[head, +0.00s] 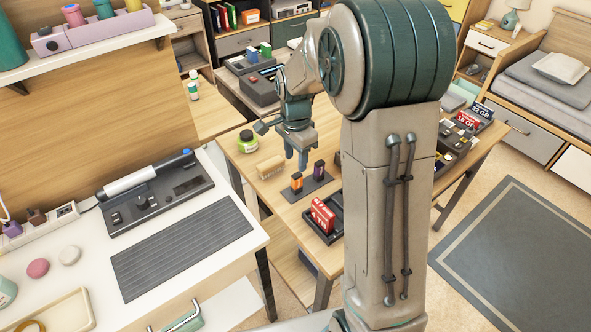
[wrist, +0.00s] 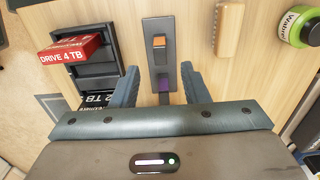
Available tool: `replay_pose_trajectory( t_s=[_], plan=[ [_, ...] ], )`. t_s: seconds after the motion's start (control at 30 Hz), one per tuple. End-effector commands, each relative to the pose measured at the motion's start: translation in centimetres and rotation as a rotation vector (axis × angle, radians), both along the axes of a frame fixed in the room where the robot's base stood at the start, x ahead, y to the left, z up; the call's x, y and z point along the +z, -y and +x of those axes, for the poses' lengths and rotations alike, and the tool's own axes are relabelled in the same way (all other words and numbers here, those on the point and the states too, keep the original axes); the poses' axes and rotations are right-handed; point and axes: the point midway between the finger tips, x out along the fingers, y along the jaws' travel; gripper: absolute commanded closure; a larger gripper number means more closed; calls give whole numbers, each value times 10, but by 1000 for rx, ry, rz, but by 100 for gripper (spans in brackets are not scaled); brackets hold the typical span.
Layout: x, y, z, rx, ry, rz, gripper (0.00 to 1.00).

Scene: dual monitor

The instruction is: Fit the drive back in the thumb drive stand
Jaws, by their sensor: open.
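The thumb drive stand is a narrow dark grey plate on the wooden table; it shows in the head view (head: 309,184) and the wrist view (wrist: 157,26). A drive with an orange part (head: 297,182) stands upright on it; it also shows in the wrist view (wrist: 158,43). A dark drive with purple (head: 319,168) stands at the other end; its purple part shows in the wrist view (wrist: 164,86), partly hidden by my gripper. My gripper (head: 296,160) points down, open and empty, above the table. In the wrist view its fingertips (wrist: 159,72) lie either side of the stand.
A black tray (wrist: 83,82) beside the stand holds a tilted red box marked DRIVE 4 TB (wrist: 72,50). A tan brush-like block (head: 270,166) and a green jar (head: 247,142) stand on the other side. Dark devices (head: 262,85) sit at the table's back.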

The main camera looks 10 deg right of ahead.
Motion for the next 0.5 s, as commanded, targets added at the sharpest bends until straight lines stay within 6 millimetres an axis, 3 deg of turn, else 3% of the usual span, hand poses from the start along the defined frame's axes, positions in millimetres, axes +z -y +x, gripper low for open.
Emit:
replay_pose_trajectory(
  t_s=[0.2,0.5],
  plan=[
    [42,-1,0,2,2,0,59],
    [57,-1,0,1,-1,1,59]
  ],
)
